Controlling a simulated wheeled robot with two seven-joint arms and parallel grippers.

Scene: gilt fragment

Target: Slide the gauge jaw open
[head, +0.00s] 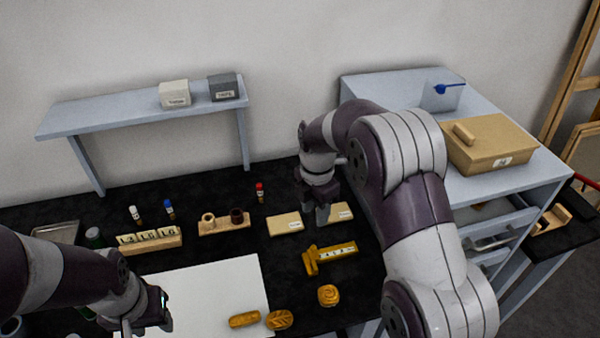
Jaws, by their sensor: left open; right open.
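The gauge (335,253) is a golden-yellow caliper-like piece with a marked scale. It lies on the black bench, right of the white sheet, with its jaws at its left end. How far the jaw stands open is too small to tell. My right gripper (322,216) points down above the bench, behind the gauge and close to two pale labelled blocks. It is open and apart from the gauge. My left gripper (146,326) is open at the lower left, over the white sheet, far from the gauge.
Golden carved pieces (328,295) lie in front of the gauge. Pale labelled blocks (285,224) lie behind it. A wooden holder (224,224), a lettered rack (150,241) and small vials stand further left. A grey drawer cabinet (530,185) rises at right. The white sheet (215,285) is mostly clear.

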